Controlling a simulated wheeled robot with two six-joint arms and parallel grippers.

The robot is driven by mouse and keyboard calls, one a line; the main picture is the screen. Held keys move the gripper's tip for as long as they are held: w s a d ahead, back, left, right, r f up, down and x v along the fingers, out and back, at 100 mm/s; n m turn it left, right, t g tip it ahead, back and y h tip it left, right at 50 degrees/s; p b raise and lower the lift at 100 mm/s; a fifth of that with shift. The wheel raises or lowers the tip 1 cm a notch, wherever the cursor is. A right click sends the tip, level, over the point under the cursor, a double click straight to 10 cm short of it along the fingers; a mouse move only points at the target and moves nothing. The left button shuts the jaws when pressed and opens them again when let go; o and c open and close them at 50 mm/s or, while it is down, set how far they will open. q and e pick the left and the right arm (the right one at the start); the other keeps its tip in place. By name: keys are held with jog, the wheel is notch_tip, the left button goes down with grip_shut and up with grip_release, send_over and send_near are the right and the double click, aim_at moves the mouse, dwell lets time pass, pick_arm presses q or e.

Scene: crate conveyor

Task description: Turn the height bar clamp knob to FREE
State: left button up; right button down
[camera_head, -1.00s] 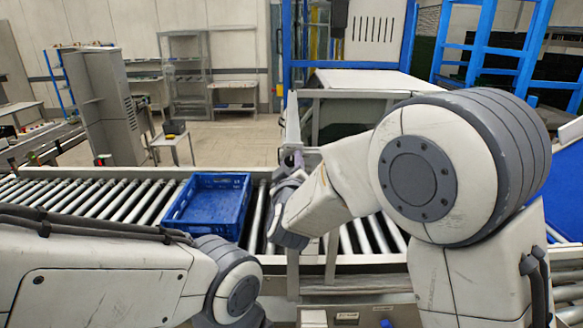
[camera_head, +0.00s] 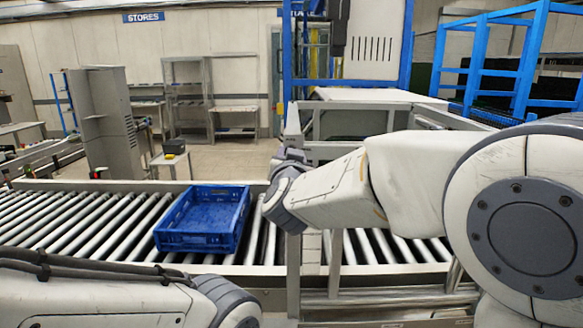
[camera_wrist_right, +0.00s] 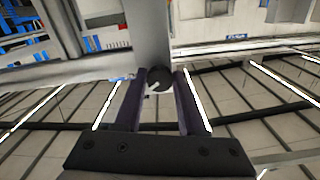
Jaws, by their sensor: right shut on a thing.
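My right gripper (camera_wrist_right: 160,76) is shut on a small round black knob (camera_wrist_right: 158,84) with a pale mark on its face. The knob sits between the two fingertips, against a grey metal bar (camera_wrist_right: 152,35) in the right wrist view. I cannot read any FREE label or tell which way the knob points. In the head view my right wrist is beside the grey frame (camera_head: 293,245) over the conveyor and hides the knob. My left arm shows at the lower left, but its gripper is outside the view.
A blue crate (camera_head: 238,236) sits on the roller conveyor (camera_head: 85,222), just left of the frame and my right wrist. Bare rollers lie left of the crate. A blue guard structure (camera_head: 287,60) stands behind the conveyor. A small table (camera_head: 172,158) stands on the floor beyond.

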jog(key=shift+m+b, duration=2.15)
jog(key=shift+m, duration=1.05)
jog(key=shift+c, duration=2.4)
grip_release()
jog(key=shift+s, duration=0.15)
jog(key=s+b, duration=0.2)
jog(key=s, duration=0.8)
jog(key=shift+s, duration=0.15)
